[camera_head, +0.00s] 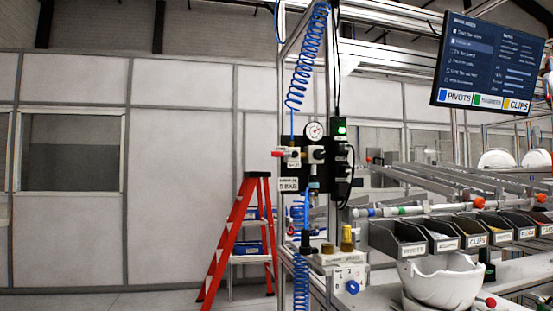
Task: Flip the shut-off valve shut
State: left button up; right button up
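A dark panel on the metal post carries air fittings and a round pressure gauge (314,131). At the panel's left side is a pale valve body (293,157) with a small red part (277,154) at its left end. This looks like the shut-off valve; its handle is too small to tell which way it is turned. A label reading 5 BAR (289,184) sits below it. Neither of my grippers is in view.
A blue coiled hose (306,60) hangs above the panel. A red stepladder (231,235) stands behind at left. At right are labelled parts bins (398,240), a white helmet shell (441,283) on the bench, and a screen (487,62). The left floor looks clear.

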aim_at(278, 154)
jog(key=k, duration=0.6)
jog(key=z, duration=0.75)
jog(key=i, duration=1.25)
jog(key=u, duration=0.4)
